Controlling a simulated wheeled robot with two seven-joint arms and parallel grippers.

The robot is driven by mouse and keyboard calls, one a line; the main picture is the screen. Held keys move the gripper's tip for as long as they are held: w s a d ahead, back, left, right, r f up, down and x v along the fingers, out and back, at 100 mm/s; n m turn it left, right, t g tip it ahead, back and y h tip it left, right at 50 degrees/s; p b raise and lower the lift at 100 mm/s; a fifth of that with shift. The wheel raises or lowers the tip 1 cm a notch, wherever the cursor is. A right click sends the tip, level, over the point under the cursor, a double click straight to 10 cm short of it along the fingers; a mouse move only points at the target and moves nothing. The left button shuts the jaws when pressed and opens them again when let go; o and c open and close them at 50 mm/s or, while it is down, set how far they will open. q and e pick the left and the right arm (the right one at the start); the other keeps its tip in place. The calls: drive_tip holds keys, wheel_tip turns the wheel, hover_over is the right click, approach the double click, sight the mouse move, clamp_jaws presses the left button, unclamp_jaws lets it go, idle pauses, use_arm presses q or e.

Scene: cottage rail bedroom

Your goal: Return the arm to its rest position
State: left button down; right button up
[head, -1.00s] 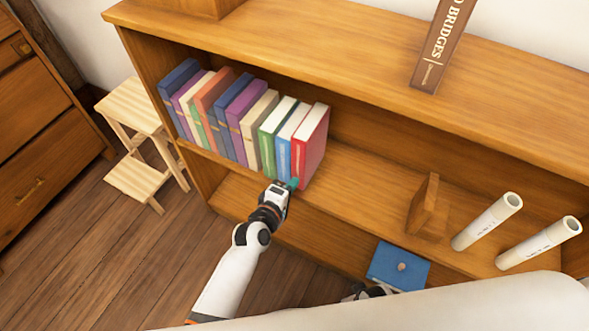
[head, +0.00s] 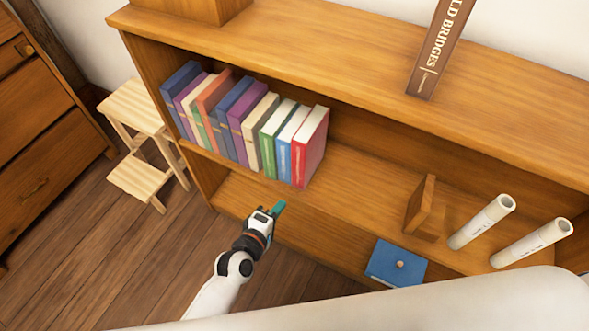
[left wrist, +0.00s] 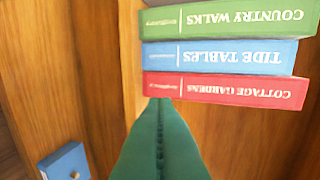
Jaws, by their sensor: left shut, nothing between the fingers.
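My left gripper (head: 278,208) is in front of the bookcase in the head view, below the row of books and apart from them. Its teal fingers are shut with nothing between them. In the left wrist view the closed green fingers (left wrist: 160,145) point toward the red book (left wrist: 225,91), labelled Cottage Gardens. The red book (head: 311,148) stands upright at the right end of the row on the upper shelf, beside a blue book (head: 285,160) and a green book (head: 268,150). My right gripper does not show.
A wooden bookend (head: 424,207) and two white rolled tubes (head: 482,222) stand to the right on the shelf. A blue box with a knob (head: 396,265) is lower down. A large brown book (head: 438,50) stands on top. A step stool (head: 140,140) is left of the bookcase (head: 365,175).

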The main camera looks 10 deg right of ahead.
use_arm(q)
drive_tip(key=shift+s+a, duration=0.1)
drive_tip(key=shift+s, duration=0.05)
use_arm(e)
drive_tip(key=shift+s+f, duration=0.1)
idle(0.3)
